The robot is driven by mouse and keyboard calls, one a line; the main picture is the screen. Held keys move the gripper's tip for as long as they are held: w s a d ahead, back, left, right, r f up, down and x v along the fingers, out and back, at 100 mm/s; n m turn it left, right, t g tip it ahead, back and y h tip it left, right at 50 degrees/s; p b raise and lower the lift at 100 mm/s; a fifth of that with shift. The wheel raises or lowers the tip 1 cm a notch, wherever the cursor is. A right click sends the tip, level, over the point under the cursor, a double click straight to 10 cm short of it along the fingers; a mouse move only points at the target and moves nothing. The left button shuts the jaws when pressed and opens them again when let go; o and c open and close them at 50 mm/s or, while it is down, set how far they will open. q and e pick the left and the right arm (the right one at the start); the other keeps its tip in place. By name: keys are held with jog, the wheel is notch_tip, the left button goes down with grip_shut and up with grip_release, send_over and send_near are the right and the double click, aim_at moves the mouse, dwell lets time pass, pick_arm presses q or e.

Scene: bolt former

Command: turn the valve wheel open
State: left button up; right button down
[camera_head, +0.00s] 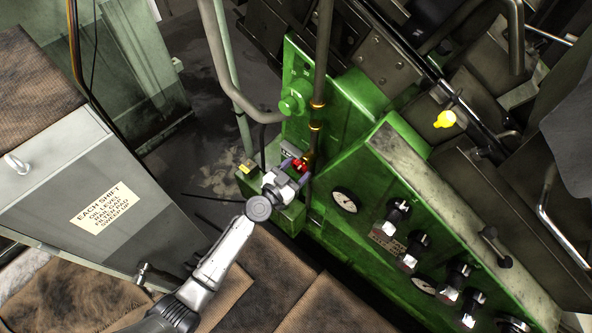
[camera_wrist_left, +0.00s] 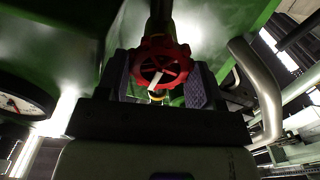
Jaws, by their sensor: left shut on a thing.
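The red valve wheel (camera_head: 300,165) sits on a vertical pipe at the green machine, near the middle of the head view. In the left wrist view the red wheel (camera_wrist_left: 162,64) shows its spokes and a pale strip across its middle. My left gripper (camera_head: 293,170) reaches it from below left. In the left wrist view the fingers of my left gripper (camera_wrist_left: 160,80) stand on both sides of the wheel, shut on it. Part of the wheel is hidden by the gripper in the head view. My right gripper is not in view.
The green machine panel (camera_head: 400,255) with a gauge (camera_head: 345,200) and several knobs lies to the right. A grey cabinet (camera_head: 100,170) with a sign stands at left. Brown mats (camera_head: 260,290) cover the floor below. A bent pipe (camera_wrist_left: 262,90) runs right of the wheel.

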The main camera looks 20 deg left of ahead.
pick_arm(q)
jog(key=n, duration=0.3)
jog(key=shift+n, duration=0.3)
jog(key=n, duration=0.3)
jog(key=shift+n+b, duration=0.3)
jog(key=shift+b, duration=0.1)
jog(key=n, duration=0.3)
jog(key=shift+n, duration=0.4)
jog(key=n, duration=0.3)
jog(key=shift+n, duration=0.3)
jog(key=n, duration=0.3)
jog(key=shift+n, duration=0.3)
jog(key=n, duration=0.3)
jog(key=shift+n, duration=0.4)
jog(key=n, duration=0.3)
jog(key=shift+p, duration=0.4)
jog(key=shift+f+n, duration=0.1)
jog(key=shift+n, duration=1.2)
jog(key=shift+n+p, duration=0.3)
